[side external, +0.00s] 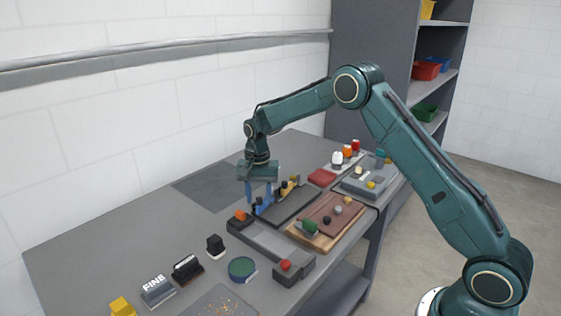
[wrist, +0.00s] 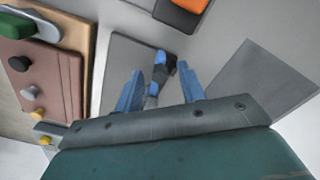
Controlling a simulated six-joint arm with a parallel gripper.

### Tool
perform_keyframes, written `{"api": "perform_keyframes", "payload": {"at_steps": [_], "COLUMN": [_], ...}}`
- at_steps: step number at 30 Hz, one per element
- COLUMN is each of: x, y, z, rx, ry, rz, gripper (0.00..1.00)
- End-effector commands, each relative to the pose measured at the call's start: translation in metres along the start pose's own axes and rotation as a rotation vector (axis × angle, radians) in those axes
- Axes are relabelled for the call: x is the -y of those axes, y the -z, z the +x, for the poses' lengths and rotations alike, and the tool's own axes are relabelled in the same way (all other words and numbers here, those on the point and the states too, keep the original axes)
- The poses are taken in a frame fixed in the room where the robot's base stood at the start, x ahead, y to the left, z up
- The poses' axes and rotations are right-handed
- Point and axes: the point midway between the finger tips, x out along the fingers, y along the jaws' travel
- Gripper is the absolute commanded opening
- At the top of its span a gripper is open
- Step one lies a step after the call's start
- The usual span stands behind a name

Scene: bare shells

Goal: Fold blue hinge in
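The blue hinge (wrist: 160,74), a small blue and black piece, lies on a grey plate (wrist: 122,62) in the wrist view. My gripper (wrist: 159,71) has its two blue fingers apart, one on each side of the hinge, with gaps visible. In the side external view my gripper (side external: 260,193) points down over the left end of a dark plate (side external: 292,209). There the hinge is hard to tell from the blue fingers. Whether the fingertips are level with the hinge is unclear.
A brown board with knobs (side external: 330,217) stands right of the dark plate. A grey tray with an orange block (side external: 241,215) and red button (side external: 285,265) is in front. Black and yellow pieces (side external: 288,187) stand near my gripper. A dark flat mat (side external: 207,187) lies clear behind.

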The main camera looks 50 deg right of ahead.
Motion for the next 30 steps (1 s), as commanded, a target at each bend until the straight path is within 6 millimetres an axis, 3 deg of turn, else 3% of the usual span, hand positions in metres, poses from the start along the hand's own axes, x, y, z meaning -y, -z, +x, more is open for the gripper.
{"api": "perform_keyframes", "payload": {"at_steps": [8, 24, 30], "x": [0.000, 0.001, 0.000], "y": [0.000, 0.001, 0.001], "z": [-0.018, -0.104, -0.127], "rx": [-0.002, -0.004, -0.002], "ry": [0.002, 0.004, 0.002], "rz": [0.000, 0.001, 0.001], "gripper": [0.40, 0.40, 0.40]}}
